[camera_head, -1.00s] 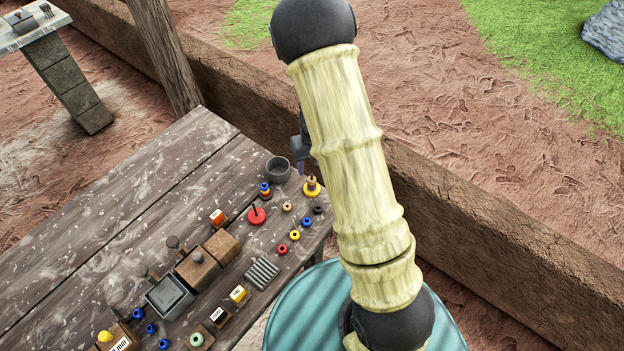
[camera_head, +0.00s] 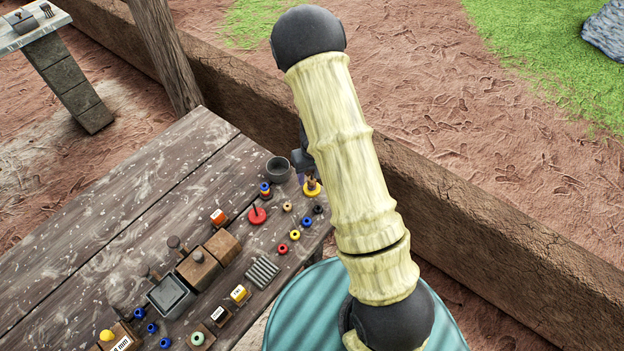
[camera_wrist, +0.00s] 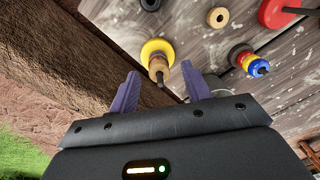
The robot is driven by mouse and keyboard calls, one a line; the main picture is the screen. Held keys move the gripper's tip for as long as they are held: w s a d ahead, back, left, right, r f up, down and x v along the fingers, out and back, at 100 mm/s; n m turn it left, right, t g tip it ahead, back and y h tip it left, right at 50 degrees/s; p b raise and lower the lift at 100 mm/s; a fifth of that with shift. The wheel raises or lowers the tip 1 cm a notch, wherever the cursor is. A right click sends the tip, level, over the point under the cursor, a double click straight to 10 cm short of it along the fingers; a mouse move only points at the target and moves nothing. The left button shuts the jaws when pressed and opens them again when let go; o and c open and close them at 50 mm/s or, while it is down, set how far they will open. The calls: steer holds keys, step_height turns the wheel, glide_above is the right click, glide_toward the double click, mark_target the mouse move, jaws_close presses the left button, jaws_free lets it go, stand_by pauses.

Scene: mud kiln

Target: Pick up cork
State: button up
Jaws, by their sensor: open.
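A stack of tan, cork-coloured pieces (camera_wrist: 158,66) sits on a dark peg with a yellow disc (camera_wrist: 153,46) at its base. In the head view the tan stack (camera_head: 311,183) stands near the table's far right corner, beside my arm. My gripper (camera_wrist: 161,84) is open, with its purple fingers on either side of the stack's end in the wrist view. I see no clear contact. In the head view my gripper (camera_head: 300,176) is partly hidden behind my arm. A loose tan ring (camera_wrist: 218,17) lies nearby; I cannot tell which tan piece is the cork.
A dark grey cup (camera_head: 278,169) stands close left of my gripper. A peg with blue, yellow and red rings (camera_wrist: 247,62) and a red disc with a peg (camera_head: 257,215) are near. Loose coloured rings and wooden blocks (camera_head: 222,246) lie towards the front. The table's back left is clear.

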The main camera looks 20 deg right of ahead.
jaws_close()
steer(key=shift+r, duration=0.1)
step_height(320, 180, up, 10)
steer(key=shift+f, duration=0.1)
stand_by(0.5)
steer(key=c, duration=0.7)
jaws_free()
steer(key=shift+c, duration=1.1)
steer(key=shift+r, duration=0.25)
